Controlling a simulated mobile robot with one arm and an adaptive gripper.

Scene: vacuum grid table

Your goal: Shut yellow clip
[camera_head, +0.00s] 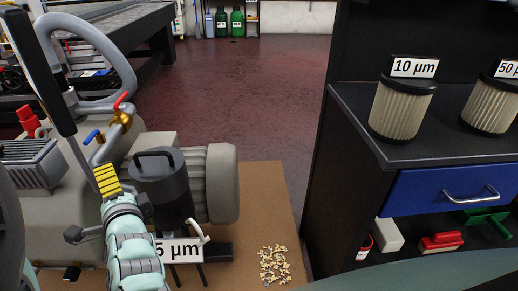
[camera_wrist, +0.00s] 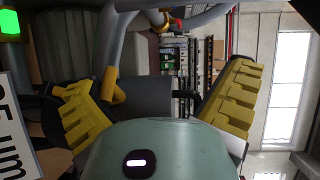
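My gripper (camera_head: 108,181) is beside the dark filter canister (camera_head: 166,183), on its left in the head view. In the wrist view my gripper (camera_wrist: 160,82) is open, its yellow ribbed fingers wide apart. The canister (camera_wrist: 150,97) shows between and beyond them. A small yellow piece, seemingly the yellow clip (camera_wrist: 112,86), is at the canister's left in the wrist view, near the left finger. Whether a finger touches it I cannot tell. The clip is not visible in the head view, where my arm and the canister are in front.
Pipes with red-handled (camera_head: 121,100) and blue-handled (camera_head: 92,137) valves rise close to my gripper. A white label (camera_head: 180,251) and a pale lever (camera_head: 198,232) are low on the canister. A black cabinet (camera_head: 425,146) with filters stands right. Pale pellets (camera_head: 273,264) lie on the brown board.

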